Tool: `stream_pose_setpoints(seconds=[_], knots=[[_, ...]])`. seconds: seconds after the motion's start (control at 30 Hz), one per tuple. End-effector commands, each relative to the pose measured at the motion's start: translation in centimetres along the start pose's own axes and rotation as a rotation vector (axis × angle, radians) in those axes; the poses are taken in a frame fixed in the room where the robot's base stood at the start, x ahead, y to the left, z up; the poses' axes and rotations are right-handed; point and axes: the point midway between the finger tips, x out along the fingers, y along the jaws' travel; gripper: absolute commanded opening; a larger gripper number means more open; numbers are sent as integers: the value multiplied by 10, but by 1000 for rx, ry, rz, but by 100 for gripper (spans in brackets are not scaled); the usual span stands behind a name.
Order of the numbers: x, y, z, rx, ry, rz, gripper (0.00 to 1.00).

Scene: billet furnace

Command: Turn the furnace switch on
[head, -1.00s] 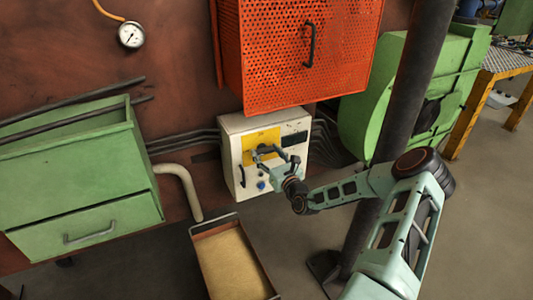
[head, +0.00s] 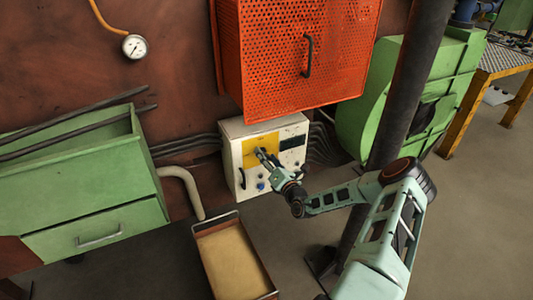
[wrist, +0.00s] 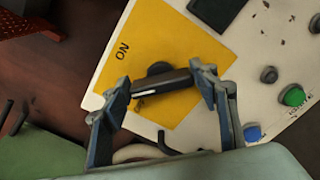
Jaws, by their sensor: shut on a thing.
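The furnace switch is a dark bar handle (wrist: 168,83) with a white mark at one end and a round hub, set on a yellow plate (wrist: 180,40). The word ON is printed on the plate, above and left of the handle in the wrist view. The plate is on a white control box (head: 233,135) below the orange cage. My gripper (wrist: 163,86) is shut on the switch handle, one finger at each end of the bar. In the head view my gripper (head: 262,156) reaches the plate and hides most of the switch.
A green button (wrist: 293,95), a blue button (wrist: 252,133) and a dark knob share the box face. An orange mesh cage (head: 270,60) overhangs it. A shallow tray (head: 203,232) lies below. A dark post (head: 410,85) stands at right, close to my arm.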

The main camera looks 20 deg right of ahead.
Motion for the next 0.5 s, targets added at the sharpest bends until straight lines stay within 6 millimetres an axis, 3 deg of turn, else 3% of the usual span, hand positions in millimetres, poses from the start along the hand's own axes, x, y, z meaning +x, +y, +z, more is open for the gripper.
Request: stream_pose_setpoints(seconds=[0.5], knots=[[0, -2, -1, 487, 1, 0, 31]])
